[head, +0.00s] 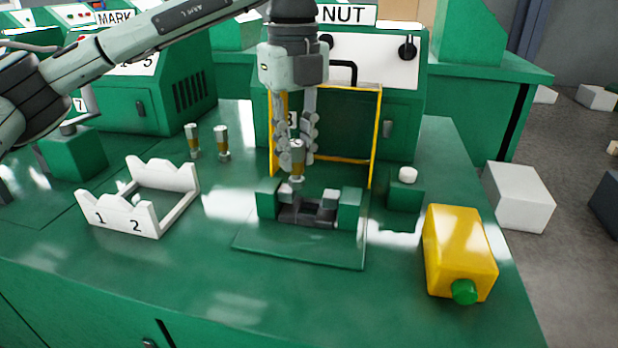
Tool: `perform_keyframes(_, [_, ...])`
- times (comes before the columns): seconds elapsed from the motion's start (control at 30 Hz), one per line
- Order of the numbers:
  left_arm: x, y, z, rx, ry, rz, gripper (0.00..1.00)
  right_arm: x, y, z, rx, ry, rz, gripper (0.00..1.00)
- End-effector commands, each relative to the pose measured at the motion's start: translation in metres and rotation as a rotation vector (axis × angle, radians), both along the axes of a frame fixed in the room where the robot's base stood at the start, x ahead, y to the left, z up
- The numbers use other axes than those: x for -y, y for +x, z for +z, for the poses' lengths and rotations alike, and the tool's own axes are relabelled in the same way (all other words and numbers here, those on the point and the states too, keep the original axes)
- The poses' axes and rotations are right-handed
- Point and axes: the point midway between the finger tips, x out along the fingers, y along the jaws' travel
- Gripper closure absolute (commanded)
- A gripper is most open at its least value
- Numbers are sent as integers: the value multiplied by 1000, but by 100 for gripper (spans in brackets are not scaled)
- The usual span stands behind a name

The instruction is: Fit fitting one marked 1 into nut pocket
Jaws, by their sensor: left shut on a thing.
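My left gripper (297,148) points straight down, shut on a brass and silver fitting (297,163). The fitting is upright, and its lower end is at or just above the dark nut pocket fixture (306,213) between two green blocks. I cannot tell whether its tip touches or is inside the pocket. No mark can be read on the fitting. My right gripper is not in view.
A white rack (147,222) marked 1 and 2 stands at left. Two similar fittings (193,142) (222,143) stand upright behind it. A yellow frame (375,135) rises behind the fixture. A green block with a white knob (407,175) and a yellow box (460,245) with a green button are at right.

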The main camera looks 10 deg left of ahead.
Motion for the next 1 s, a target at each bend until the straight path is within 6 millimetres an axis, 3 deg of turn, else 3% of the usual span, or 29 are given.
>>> perform_keyframes(0.17, [19, -1, -11, 0, 1, -1, 100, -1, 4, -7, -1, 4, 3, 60])
perform_keyframes(0.4, [20, -2, -34, -3, 1, -1, 100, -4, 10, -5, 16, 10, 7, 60])
perform_keyframes(0.53, [20, -1, -50, -1, 0, 0, 100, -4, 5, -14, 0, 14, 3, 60])
perform_keyframes(0.7, [21, -1, -53, 1, -1, 0, 100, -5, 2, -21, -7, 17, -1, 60])
perform_keyframes(0.97, [21, -1, -56, 1, -1, 0, 100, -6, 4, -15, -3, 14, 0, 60])
perform_keyframes(1.0, [20, -1, -55, 1, -1, 0, 74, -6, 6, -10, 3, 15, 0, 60])
